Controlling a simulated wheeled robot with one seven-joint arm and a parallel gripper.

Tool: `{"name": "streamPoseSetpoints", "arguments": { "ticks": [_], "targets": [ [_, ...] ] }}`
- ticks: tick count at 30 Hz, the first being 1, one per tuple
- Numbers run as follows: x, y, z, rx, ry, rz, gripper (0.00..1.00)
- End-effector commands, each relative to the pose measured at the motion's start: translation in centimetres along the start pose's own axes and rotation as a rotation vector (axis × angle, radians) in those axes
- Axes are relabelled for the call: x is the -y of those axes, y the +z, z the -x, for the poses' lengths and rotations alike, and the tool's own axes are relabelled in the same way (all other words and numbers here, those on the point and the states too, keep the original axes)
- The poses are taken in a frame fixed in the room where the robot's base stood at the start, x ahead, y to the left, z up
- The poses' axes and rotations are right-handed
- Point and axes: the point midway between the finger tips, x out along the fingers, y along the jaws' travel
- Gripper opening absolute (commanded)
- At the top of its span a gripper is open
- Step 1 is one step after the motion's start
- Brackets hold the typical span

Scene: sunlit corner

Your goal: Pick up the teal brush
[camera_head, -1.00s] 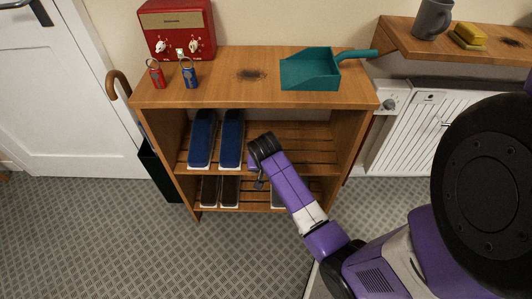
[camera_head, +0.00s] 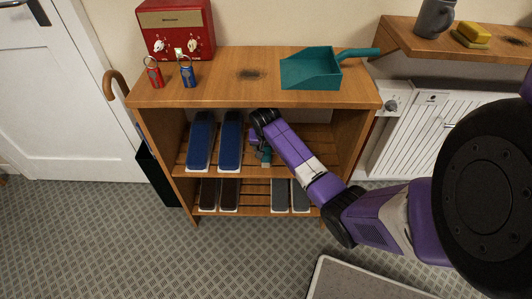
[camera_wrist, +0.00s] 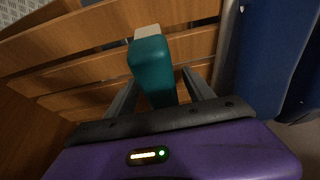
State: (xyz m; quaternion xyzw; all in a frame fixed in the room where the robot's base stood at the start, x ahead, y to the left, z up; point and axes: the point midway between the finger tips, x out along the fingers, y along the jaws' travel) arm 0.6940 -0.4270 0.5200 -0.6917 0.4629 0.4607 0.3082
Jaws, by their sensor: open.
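The teal brush (camera_wrist: 152,68) stands out in the wrist view, teal with a pale end, over the wooden slats of the rack. It lies between the two dark fingers of my gripper (camera_wrist: 160,80), which are open, one on each side. I cannot tell whether either finger touches it. In the head view a small teal part of the brush (camera_head: 266,157) shows at the upper slatted shelf, just below my gripper (camera_head: 259,146). My wrist hides much of both there.
Blue shoes (camera_head: 230,140) stand left of my gripper on the same shelf. Dark and grey shoes are on the lower shelf.

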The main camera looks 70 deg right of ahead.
Motion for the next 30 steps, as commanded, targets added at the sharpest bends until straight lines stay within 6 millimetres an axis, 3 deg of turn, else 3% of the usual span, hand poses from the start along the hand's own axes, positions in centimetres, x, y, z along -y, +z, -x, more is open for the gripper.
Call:
{"name": "streamPoseSetpoints", "arguments": {
  "ticks": [2, 10, 19, 30],
  "targets": [
    [-0.01, 0.37, -0.91, 0.004, 0.001, 0.001, 0.62],
    [0.05, 0.36, -0.93, 0.004, -0.001, 0.001, 0.6],
    [0.04, 0.37, -0.92, 0.003, 0.0, 0.001, 0.01],
    [0.07, 0.2, -0.63, 0.002, -0.001, 0.001, 0.0]
  ]
}}
